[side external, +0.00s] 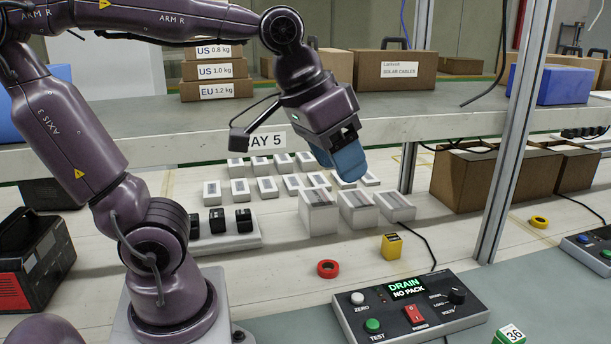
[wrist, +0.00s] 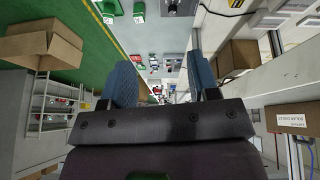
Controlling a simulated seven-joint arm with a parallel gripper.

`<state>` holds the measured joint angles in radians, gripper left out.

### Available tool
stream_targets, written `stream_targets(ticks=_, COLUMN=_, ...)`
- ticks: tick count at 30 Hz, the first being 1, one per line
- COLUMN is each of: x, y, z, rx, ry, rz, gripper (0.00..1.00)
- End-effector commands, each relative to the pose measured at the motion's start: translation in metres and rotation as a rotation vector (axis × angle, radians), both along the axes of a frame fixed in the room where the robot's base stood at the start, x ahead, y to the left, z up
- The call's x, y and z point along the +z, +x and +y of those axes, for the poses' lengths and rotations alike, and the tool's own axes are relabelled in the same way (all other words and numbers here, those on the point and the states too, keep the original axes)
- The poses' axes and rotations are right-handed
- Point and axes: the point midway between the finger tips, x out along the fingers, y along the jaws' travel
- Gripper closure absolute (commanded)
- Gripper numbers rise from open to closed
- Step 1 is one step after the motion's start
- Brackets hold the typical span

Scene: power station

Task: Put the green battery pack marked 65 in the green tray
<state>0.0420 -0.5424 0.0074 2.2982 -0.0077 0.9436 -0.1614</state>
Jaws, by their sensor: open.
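My gripper (side external: 349,160) hangs in the air above the bench, in front of the shelf edge, with its blue fingers tilted down. In the wrist view its two fingers (wrist: 162,78) stand apart with nothing between them. A green pack with a white top marked 36 (side external: 510,335) is at the bottom right edge of the side view. No pack marked 65 can be read in either view. In the wrist view, a green object (wrist: 109,8) and a small green-and-white object (wrist: 139,12) lie at the top; I cannot tell whether either is the tray or the pack.
A tester (side external: 410,308) reading "DRAIN NO PACK" stands on the bench. A red ring (side external: 328,268) and a yellow block (side external: 392,245) lie behind it. White boxes (side external: 319,212) stand below my gripper. A metal post (side external: 515,130) and open cartons (side external: 465,180) are at right.

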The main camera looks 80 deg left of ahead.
Motion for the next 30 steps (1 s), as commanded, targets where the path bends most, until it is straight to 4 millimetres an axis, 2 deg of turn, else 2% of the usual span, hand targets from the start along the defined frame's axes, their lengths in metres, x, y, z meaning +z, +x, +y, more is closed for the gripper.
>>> stream_targets(ticks=1, x=-0.006, y=-0.015, z=0.003, rx=-0.027, ry=0.021, rz=-0.021, gripper=0.45)
stream_targets(ticks=3, x=-0.015, y=-0.03, z=0.006, rx=-0.063, ry=0.049, rz=-0.036, gripper=0.45)
stream_targets(ticks=7, x=-0.025, y=-0.043, z=0.009, rx=-0.102, ry=0.078, rz=-0.052, gripper=0.45)
stream_targets(ticks=30, x=-0.027, y=-0.045, z=0.009, rx=-0.11, ry=0.083, rz=-0.052, gripper=0.45)
